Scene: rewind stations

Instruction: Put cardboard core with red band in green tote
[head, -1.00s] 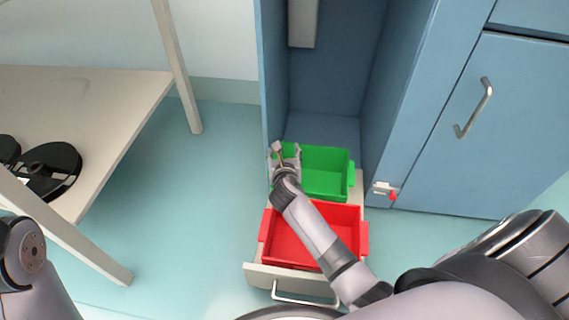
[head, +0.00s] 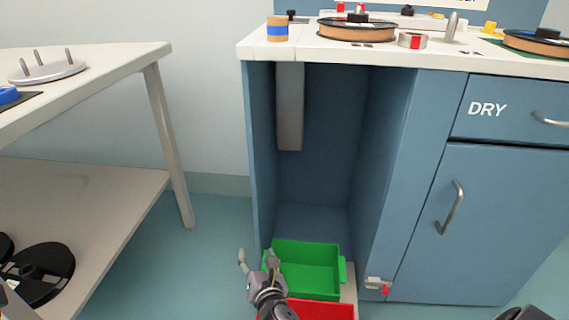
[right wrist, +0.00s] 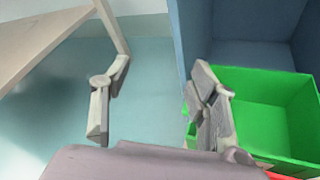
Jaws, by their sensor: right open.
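The green tote (head: 308,270) sits low in the open bay, empty; it also shows at the right of the right wrist view (right wrist: 262,115). A small ring-shaped piece with a red patch (head: 412,40) lies on the counter, apparently the cardboard core with red band; it is too small to be sure. My right gripper (head: 257,257) is open and empty at the tote's left side, far below the counter. In the right wrist view its fingers (right wrist: 155,118) are apart with only floor between them.
A red tote (head: 320,310) sits in front of the green one. A blue-banded core (head: 277,28) stands on the counter (head: 340,55) near a brown spool (head: 356,30). A latch with a red tip (head: 379,285) is right of the bay. A shelf table (head: 150,62) stands left.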

